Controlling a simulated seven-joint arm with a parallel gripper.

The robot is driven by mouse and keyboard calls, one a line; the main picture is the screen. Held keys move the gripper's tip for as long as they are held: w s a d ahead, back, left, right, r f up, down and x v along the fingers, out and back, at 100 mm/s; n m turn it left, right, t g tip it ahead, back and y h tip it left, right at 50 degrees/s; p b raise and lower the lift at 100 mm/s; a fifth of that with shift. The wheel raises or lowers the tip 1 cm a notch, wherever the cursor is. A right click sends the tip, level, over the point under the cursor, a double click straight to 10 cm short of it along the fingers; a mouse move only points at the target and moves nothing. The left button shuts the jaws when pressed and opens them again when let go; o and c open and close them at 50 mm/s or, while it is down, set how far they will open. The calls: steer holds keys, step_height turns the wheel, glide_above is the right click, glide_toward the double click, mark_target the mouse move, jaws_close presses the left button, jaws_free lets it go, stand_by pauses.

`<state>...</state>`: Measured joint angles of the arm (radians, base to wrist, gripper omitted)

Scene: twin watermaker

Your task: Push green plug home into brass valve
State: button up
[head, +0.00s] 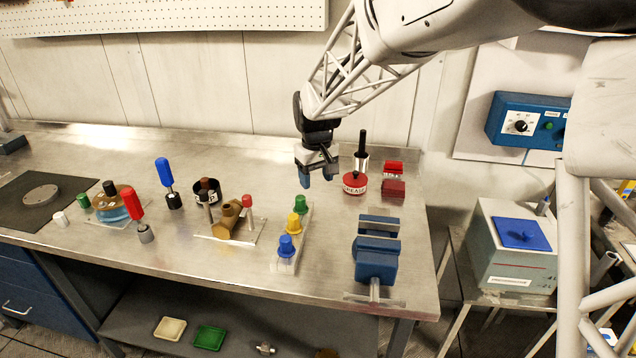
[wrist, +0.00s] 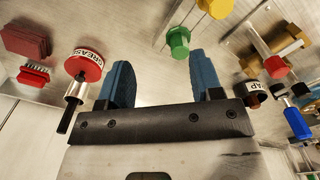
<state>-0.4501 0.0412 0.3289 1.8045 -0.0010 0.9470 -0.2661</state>
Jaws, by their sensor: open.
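The green plug (head: 302,203) stands at the back end of a pale rack strip (head: 275,266), behind a yellow plug (head: 294,224) and a blue plug (head: 286,246). The green plug also shows in the wrist view (wrist: 178,40), ahead of and between my fingers but beyond them. The brass valve (head: 228,221) lies on a clear plate left of the rack; it appears at the upper right in the wrist view (wrist: 280,50). My gripper (head: 318,176) is open and empty, above the bench behind the green plug. The valve's opening cannot be made out clearly.
A blue vise (head: 377,250) is at the bench's right front. Tall red (head: 133,204) and blue (head: 164,172) handled tools stand left of the valve.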

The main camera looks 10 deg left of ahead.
glide_above(300, 197)
steer(key=f, duration=0.2)
steer(key=shift+d+f+n, duration=0.2)
steer(key=shift+f+n, duration=0.2)
steer(key=shift+f, duration=0.15)
steer(key=shift+f, duration=1.2)
steer(key=shift+f, duration=0.1)
steer(key=shift+a+f, duration=0.15)
steer(key=shift+f, duration=2.3)
steer(key=shift+c, duration=0.4)
steer(key=c, duration=0.9)
